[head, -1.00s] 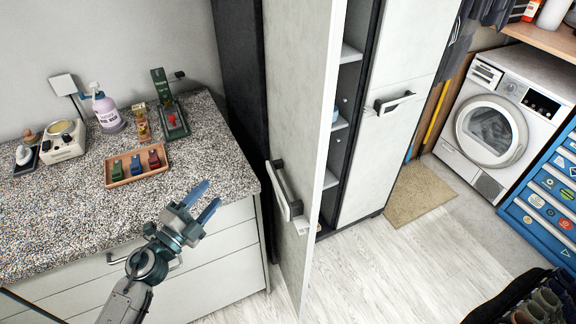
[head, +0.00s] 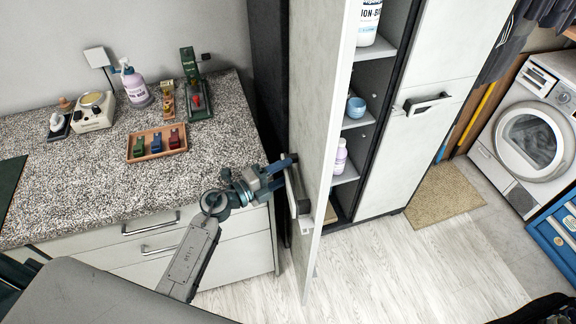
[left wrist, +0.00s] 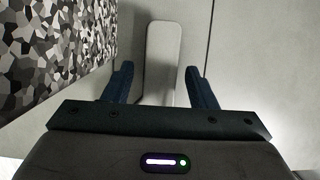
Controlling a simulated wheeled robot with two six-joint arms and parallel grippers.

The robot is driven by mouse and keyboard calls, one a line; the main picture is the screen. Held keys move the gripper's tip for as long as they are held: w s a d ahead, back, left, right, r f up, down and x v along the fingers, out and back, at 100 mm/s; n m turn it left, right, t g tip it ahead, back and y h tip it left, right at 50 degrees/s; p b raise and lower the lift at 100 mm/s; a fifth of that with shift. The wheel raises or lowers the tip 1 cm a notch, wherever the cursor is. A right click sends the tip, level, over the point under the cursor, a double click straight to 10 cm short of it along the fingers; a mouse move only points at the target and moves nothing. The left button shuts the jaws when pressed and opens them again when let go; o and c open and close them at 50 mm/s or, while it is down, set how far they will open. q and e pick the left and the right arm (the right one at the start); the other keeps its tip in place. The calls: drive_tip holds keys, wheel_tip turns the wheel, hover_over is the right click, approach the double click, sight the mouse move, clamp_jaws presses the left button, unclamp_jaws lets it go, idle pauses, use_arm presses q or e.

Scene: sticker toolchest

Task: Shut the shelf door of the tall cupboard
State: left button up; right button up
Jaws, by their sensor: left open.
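The tall cupboard's shelf door (head: 322,120) is light grey and stands wide open, swung out towards me at the left of the open shelves (head: 365,125). Its handle (head: 299,188) is a pale bar on a dark mount, on the face turned to the left. My left gripper (head: 290,165) is at the handle in the head view. In the left wrist view the handle (left wrist: 163,65) stands between the two open blue fingers (left wrist: 161,88), with gaps on both sides. My right gripper does not show.
The granite counter (head: 80,185) with drawers is left of the door, holding a tray (head: 158,157) of small clamps and a pump bottle (head: 134,85). The cupboard's right door (head: 405,140) is shut. Free floor (head: 400,260) lies in front, and a washing machine (head: 530,140) stands at right.

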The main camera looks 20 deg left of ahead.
use_arm(q)
drive_tip(key=shift+w+d+r, duration=0.1)
drive_tip(key=shift+w+d, duration=0.2)
drive_tip(key=shift+w, duration=0.1)
drive_tip(key=shift+w+d, duration=0.25)
drive_tip(key=shift+w, duration=0.05)
drive_tip(key=shift+c, duration=0.4)
clamp_jaws()
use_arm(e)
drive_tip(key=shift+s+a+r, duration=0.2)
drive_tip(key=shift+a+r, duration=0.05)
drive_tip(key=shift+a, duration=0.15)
